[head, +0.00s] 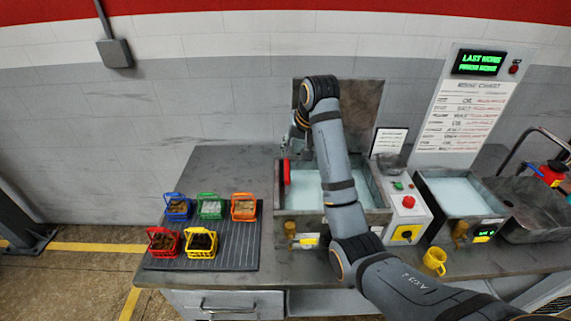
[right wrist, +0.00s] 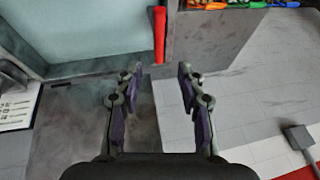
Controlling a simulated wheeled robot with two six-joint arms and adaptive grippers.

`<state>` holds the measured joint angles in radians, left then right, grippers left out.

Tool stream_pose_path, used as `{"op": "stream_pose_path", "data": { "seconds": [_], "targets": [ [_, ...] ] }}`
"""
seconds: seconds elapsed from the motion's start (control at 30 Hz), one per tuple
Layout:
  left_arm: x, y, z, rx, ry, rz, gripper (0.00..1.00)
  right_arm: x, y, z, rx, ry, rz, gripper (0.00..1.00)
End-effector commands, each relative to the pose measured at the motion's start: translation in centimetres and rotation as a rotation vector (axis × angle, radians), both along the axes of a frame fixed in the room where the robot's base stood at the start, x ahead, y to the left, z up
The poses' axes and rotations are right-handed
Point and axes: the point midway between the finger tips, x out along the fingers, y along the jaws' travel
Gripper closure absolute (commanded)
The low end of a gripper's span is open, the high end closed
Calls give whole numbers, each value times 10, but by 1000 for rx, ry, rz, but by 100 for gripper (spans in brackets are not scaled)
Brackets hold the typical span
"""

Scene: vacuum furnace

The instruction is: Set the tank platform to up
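The tank (head: 378,212) on the bench holds pale blue liquid and has an upright panel behind it. A red handle (head: 286,172) stands at the tank's left side; it also shows in the right wrist view (right wrist: 159,35). My right arm reaches across the tank. My right gripper (head: 299,132) is behind and above the red handle, partly hidden by the arm. In the right wrist view the right gripper (right wrist: 160,72) is open and empty, with the red handle beyond the gap between its fingertips, apart from them. The tank platform cannot be made out. My left gripper is not in view.
Several coloured baskets stand on a ribbed dark mat (head: 215,257) to the left. A control box (head: 404,215) with red and green buttons is right of the tank. A second tank (head: 455,195) and a yellow mug (head: 434,261) are farther right.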

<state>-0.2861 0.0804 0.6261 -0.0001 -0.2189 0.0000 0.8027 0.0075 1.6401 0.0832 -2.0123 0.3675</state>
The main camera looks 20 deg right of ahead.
Motion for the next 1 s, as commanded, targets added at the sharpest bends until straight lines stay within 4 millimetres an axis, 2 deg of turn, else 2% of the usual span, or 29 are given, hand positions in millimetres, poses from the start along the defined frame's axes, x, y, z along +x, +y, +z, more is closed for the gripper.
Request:
{"op": "stream_pose_path", "data": {
  "seconds": [0.23, 0.4, 0.47, 0.63, 0.8, 1.0],
  "targets": [
    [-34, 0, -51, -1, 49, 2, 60, 10, 2, -34, 0, -3, 1, 61],
    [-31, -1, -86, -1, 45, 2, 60, 22, 3, -59, 0, -3, 1, 61],
    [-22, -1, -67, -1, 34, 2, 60, 27, 4, -59, -1, 3, 0, 61],
    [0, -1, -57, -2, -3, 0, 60, 38, 6, -82, 0, 0, 0, 61],
    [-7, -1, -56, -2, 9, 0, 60, 43, 7, -93, -1, -2, 1, 61],
    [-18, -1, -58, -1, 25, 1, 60, 43, 7, -95, -1, -2, 1, 61]
  ]
}}
